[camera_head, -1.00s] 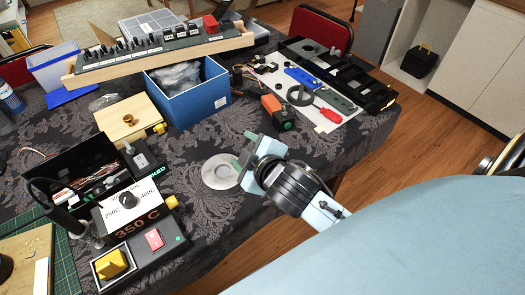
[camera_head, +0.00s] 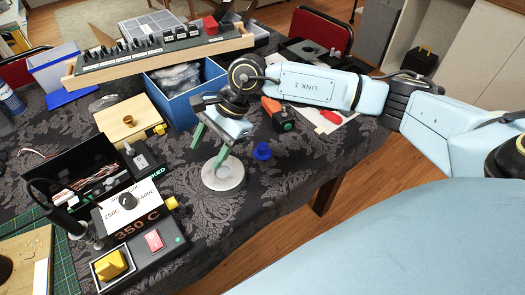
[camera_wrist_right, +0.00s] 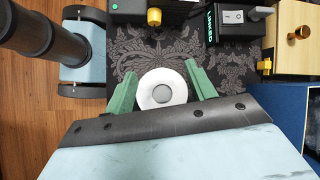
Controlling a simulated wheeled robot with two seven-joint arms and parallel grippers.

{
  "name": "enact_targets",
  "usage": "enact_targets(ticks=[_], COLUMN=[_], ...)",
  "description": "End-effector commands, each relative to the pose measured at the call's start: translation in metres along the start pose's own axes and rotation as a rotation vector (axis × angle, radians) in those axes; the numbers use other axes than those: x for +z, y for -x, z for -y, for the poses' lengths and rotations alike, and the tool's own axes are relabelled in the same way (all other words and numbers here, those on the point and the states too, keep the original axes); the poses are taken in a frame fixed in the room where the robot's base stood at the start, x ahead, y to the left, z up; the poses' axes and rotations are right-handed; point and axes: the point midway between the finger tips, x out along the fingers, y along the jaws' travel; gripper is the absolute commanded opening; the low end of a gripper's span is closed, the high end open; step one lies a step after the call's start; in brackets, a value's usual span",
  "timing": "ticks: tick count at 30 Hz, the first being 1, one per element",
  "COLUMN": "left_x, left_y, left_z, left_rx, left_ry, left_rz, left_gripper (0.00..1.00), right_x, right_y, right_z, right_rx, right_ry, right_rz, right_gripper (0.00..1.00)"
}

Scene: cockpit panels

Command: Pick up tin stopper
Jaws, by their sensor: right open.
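A round pale disc (camera_head: 222,177) with a grey centre lies on the patterned tablecloth in the head view. It also shows between my fingers in the right wrist view (camera_wrist_right: 148,99). A small blue flanged piece (camera_head: 262,151) stands on the cloth to its right; I cannot tell which of the two is the tin stopper. My right gripper (camera_head: 205,157) is open, its green fingers pointing down over the disc. In the right wrist view the gripper (camera_wrist_right: 162,70) has nothing gripped, and the disc's lower edge comes close to my wrist's dark edge. My left gripper is not in view.
A black control box marked 350 C (camera_head: 137,228) stands at the left. A wooden box (camera_head: 128,121) and a blue bin (camera_head: 187,97) stand behind. An orange-black tool (camera_head: 278,112) and a red screwdriver (camera_head: 331,117) lie at the right.

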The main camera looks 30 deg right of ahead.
Motion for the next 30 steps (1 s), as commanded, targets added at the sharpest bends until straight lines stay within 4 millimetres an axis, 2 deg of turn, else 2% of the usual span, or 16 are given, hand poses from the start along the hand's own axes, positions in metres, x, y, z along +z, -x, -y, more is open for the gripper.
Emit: enact_targets(ticks=[1, 3, 6, 10, 14, 21, 30], left_x=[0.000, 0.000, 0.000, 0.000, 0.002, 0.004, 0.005], left_y=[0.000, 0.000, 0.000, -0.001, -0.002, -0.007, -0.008], left_z=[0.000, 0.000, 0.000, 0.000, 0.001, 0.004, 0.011], left_rx=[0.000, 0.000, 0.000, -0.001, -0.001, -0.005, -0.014], left_ry=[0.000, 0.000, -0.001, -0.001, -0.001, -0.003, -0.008], left_rz=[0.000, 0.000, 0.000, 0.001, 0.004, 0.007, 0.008], left_gripper=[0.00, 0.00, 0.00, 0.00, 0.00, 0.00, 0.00], right_x=[-0.032, -0.068, -0.102, -0.123, -0.136, -0.159, -0.174], right_y=[0.018, 0.040, 0.068, 0.086, 0.076, 0.038, 0.018], right_z=[0.000, -0.004, -0.009, -0.015, -0.020, -0.029, -0.034], right_rx=[0.045, 0.113, 0.190, 0.247, 0.263, 0.259, 0.258], right_ry=[0.045, 0.085, 0.112, 0.120, 0.120, 0.119, 0.119], right_rz=[-0.135, -0.287, -0.437, -0.530, -0.548, -0.543, -0.543], right_gripper=[0.55, 0.55, 0.55, 0.55, 0.55, 0.55, 0.55])
